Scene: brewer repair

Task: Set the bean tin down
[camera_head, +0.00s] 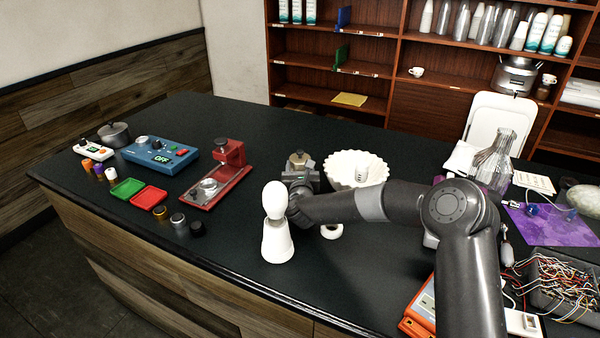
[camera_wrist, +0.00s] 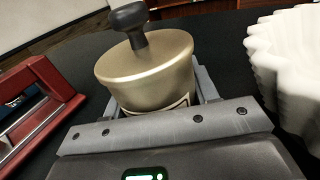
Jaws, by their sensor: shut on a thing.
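The bean tin (camera_wrist: 150,70) is a gold-beige round tin with a black knob on its lid. It stands upright between the jaws of my gripper (camera_wrist: 160,105) in the wrist view, and the jaws are shut on it. In the head view the tin (camera_head: 299,160) shows above my gripper (camera_head: 300,175), over the middle of the dark counter. Its base is hidden, so I cannot tell whether it touches the counter.
A white fluted bowl (camera_head: 345,160) stands close on the right of the tin. A red press stand (camera_head: 228,172) is to the left. A white figure-like object (camera_head: 277,235) stands in front. Dark counter is clear behind the tin.

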